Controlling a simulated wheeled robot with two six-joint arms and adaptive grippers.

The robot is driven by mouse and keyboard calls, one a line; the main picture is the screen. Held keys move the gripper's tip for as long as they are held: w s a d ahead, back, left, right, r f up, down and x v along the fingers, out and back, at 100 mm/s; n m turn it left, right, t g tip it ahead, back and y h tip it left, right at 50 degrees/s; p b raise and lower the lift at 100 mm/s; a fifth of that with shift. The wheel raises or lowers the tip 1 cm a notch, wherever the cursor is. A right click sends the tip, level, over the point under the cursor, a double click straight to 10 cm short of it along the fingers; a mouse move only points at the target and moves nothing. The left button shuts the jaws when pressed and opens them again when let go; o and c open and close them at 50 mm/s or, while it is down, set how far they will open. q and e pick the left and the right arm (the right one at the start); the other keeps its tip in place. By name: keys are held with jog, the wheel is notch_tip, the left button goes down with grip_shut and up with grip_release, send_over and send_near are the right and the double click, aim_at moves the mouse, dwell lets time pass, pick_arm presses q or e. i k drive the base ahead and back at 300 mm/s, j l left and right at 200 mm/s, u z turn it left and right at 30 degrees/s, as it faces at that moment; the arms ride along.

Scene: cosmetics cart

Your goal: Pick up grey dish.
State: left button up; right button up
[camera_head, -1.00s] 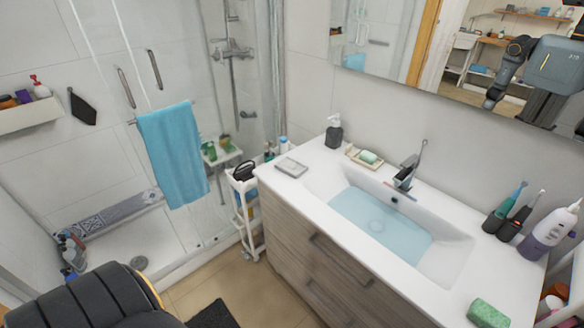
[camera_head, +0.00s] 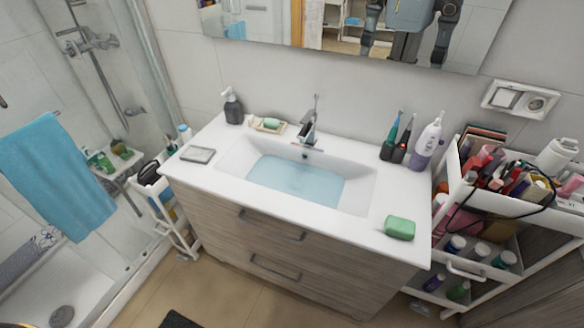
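A small grey square dish (camera_head: 198,154) lies flat on the left end of the white washbasin counter (camera_head: 186,168). It looks shallow, with a paler middle, and nothing touches it. Neither of my grippers shows directly in the view. My body and upper arms show only as a reflection in the mirror, with the gripper ends out of sight.
A soap dispenser (camera_head: 233,106) and a soap tray (camera_head: 268,125) stand behind the dish. The water-filled basin (camera_head: 295,180) is to its right. A green sponge (camera_head: 400,228) lies front right. A crowded cosmetics cart (camera_head: 480,275) stands right; a small white cart (camera_head: 172,222) stands left.

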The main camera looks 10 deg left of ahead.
aim_at(193, 153)
jog(key=j+z, duration=0.2)
jog(key=j, duration=0.45)
jog(key=j+z, duration=0.15)
jog(key=j, duration=0.5)
jog(key=j+z, duration=0.2)
jog(key=j, duration=0.45)
jog(key=j+z, duration=0.15)
jog(key=j, duration=0.5)
jog(key=k+j+z, duration=0.2)
jog(key=j, duration=0.45)
